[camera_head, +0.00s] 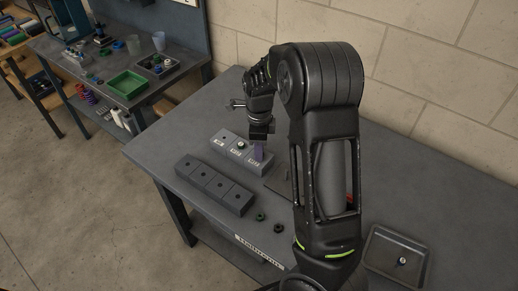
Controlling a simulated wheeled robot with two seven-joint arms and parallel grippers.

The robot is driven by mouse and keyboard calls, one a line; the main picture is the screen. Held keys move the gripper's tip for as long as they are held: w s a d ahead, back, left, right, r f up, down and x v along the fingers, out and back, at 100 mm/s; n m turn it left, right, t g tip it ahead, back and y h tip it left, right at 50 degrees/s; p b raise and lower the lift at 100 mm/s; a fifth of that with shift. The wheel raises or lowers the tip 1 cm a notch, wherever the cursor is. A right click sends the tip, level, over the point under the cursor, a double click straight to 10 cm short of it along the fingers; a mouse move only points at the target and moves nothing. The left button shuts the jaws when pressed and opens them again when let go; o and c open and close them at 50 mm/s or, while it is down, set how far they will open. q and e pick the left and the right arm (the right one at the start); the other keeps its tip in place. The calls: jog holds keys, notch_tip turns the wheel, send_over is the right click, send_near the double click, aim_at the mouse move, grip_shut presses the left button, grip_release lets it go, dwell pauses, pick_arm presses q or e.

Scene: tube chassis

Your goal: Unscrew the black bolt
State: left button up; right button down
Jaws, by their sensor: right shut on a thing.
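My right gripper (259,143) points down over the right-hand end of a light grey block (229,150) with white labels on its front. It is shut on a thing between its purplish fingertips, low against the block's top. This appears to be the black bolt, but the fingers hide it and I cannot make out its shape. A silver bolt head (240,145) shows at the middle place of the block, and a small dark hole at its left-hand place. My left gripper is not in view.
A dark block (213,186) with several holes lies in front. A black tray (384,266) holds a small silver part (402,261). A side bench carries a green bin (127,84).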

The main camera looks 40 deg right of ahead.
jog(key=n, duration=0.5)
jog(key=shift+b, duration=0.3)
jog(key=shift+n, duration=1.2)
jog(key=n, duration=0.2)
jog(key=shift+n+b, duration=0.3)
jog(key=shift+b, duration=0.05)
jog(key=shift+n, duration=1.1)
jog(key=n, duration=0.3)
jog(key=shift+b, duration=0.4)
jog(key=shift+r, duration=0.3)
